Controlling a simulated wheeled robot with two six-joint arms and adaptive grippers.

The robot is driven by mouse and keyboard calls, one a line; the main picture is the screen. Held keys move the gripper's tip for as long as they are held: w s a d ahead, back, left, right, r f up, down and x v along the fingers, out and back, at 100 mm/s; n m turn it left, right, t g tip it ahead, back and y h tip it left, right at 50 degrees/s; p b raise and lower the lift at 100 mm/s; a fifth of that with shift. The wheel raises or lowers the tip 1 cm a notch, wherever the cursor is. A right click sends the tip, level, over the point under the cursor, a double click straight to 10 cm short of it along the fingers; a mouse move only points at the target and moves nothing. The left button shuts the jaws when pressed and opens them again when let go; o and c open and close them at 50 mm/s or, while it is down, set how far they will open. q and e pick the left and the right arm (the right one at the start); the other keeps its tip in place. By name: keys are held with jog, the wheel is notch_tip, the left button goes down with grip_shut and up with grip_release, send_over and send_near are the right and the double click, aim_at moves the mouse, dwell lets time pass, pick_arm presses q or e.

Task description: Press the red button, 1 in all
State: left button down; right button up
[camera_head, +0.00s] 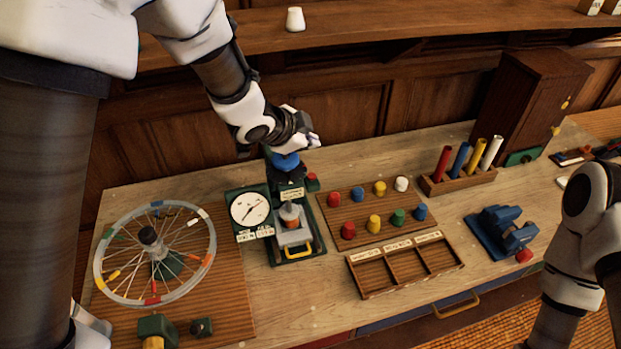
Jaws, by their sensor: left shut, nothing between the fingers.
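A small red button (312,179) sits on a dark base at the back right of the green test press (322,248). My left gripper (287,161) is above the back of the press, just left of the red button and higher in the picture. It is shut and holds nothing; its fingertips are hard to make out against the blue and dark parts there. I cannot tell whether it touches the press. It appears apart from the button. My right arm comes in at the lower right, and its gripper is not in view.
A round dial (249,209) stands left of the press, and a spoked wheel (102,262) farther left. A peg board (357,212) with coloured pegs, an empty sorting tray (452,268), a rack of tubes (436,188), a blue vise (497,232) and a wooden cabinet (527,95) lie right.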

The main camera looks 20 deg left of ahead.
pick_arm(q)
jog(key=b, duration=0.2)
send_over(310, 178)
jog(key=w, duration=0.2)
jog(key=f, duration=0.4)
jog(key=shift+s+d+f, duration=0.15)
jog(key=shift+s+f, duration=0.1)
jog(key=shift+f, duration=0.05)
jog(key=s+f+b, duration=0.2)
jog(key=b, duration=0.1)
jog(key=shift+f, duration=0.1)
jog(key=shift+f+b, duration=0.3)
jog(key=shift+b, duration=0.1)
jog(key=shift+w+f, duration=0.35)
jog(key=shift+w, duration=0.3)
jog(key=shift+s+r, duration=0.25)
jog(key=shift+s, duration=0.2)
jog(key=shift+w+f, duration=0.15)
jog(key=shift+w, duration=0.1)
pick_arm(e)
notch_tip(310, 178, down, 7)
jog(key=shift+w, duration=0.45)
pick_arm(q)
jog(key=shift+s, duration=0.15)
pick_arm(e)
jog(key=shift+s+a+r, duration=0.1)
jog(key=shift+r, duration=0.05)
